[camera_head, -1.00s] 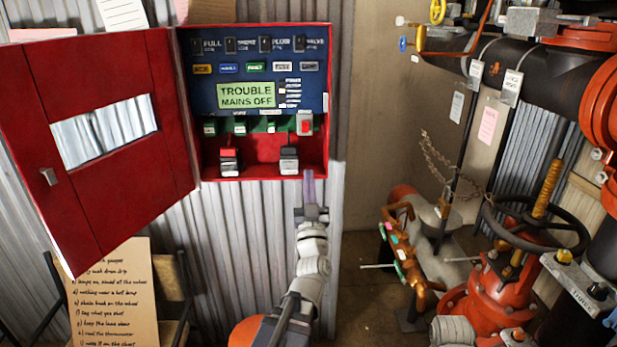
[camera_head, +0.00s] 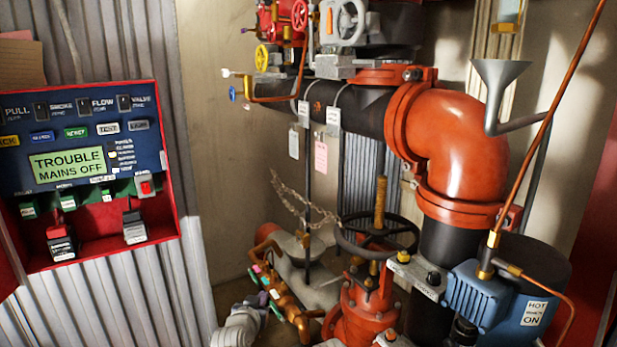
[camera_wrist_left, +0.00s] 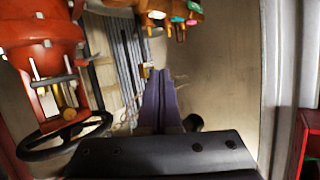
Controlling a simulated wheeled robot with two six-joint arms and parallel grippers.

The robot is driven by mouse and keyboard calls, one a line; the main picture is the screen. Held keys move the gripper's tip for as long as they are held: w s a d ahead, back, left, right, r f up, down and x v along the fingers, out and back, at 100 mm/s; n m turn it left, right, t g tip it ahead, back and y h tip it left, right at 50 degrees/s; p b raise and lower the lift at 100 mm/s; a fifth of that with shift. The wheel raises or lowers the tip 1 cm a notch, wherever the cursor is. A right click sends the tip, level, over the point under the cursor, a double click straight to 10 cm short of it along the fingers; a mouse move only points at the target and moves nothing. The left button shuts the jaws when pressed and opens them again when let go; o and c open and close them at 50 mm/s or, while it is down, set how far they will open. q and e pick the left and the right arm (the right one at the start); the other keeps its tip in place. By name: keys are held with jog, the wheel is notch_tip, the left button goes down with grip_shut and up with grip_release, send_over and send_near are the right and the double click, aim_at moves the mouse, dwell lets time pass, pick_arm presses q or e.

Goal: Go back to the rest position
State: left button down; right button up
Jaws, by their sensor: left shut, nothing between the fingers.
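My left gripper (camera_head: 262,299) shows low in the head view, at the end of my pale grey arm, in front of the copper pipework and beyond the panel's right edge. In the left wrist view its purple fingers (camera_wrist_left: 162,100) are together, with nothing between them. It appears apart from everything around it, though the exact gap to the pipework cannot be told. My right gripper is not seen.
The red alarm panel (camera_head: 175,190) is on the left and reads TROUBLE MAINS OFF. Copper pipework (camera_head: 285,300), a black handwheel (camera_head: 345,240) on a red valve (camera_head: 365,305), and a blue motor (camera_head: 478,290) crowd the middle and right. Bare wall (camera_head: 225,140) lies between.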

pick_arm(q)
jog(key=s+d+f+m+g, duration=0.1)
jog(key=s+d+f+g, duration=0.45)
jog(key=f, duration=0.25)
jog(key=s+d+f+g+y, duration=0.1)
jog(key=s+f+g, duration=0.25)
jog(key=s, duration=0.55)
jog(key=s+d+f+g+y, duration=0.1)
jog(key=s+f+g+y, duration=0.15)
jog(key=s+g, duration=0.45)
notch_tip(320, 180, up, 18)
jog(key=s+t+p, duration=0.1)
jog(key=s+p, duration=0.1)
jog(key=p, duration=1.6)
jog(key=shift+s+a+t, duration=0.4)
jog(key=shift+a+f+h, duration=0.1)
jog(key=shift+h, duration=0.15)
